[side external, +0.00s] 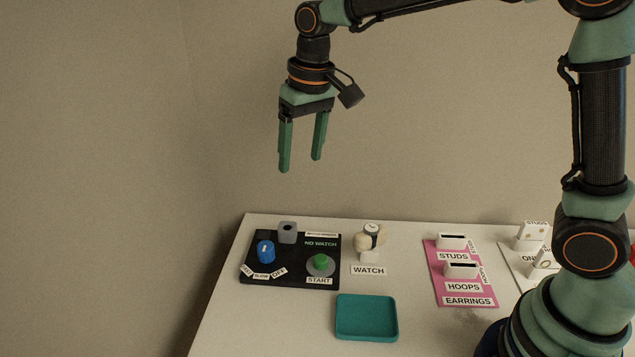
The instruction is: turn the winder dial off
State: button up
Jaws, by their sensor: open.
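The winder is a black panel (292,281) on the left of the white table in the side external view. A green START button (320,262) on a grey ring is at the panel's right. A NO WATCH text shows above it. My gripper (299,164) is open and empty, pointing down, high above the panel and apart from it.
A grey block (287,232) stands at the panel's back. A watch on a cream cushion (370,237) stands behind the WATCH label. A teal tray (366,335) lies in front, empty. A pink earrings board (459,290) and a white board with stud cards (531,237) are further right.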

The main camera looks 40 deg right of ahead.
jog(key=g, duration=0.2)
send_near(265, 246)
notch_tip(265, 246, down, 9)
jog(key=shift+s+a+r, duration=0.1)
jog(key=shift+r, duration=0.1)
grip_shut()
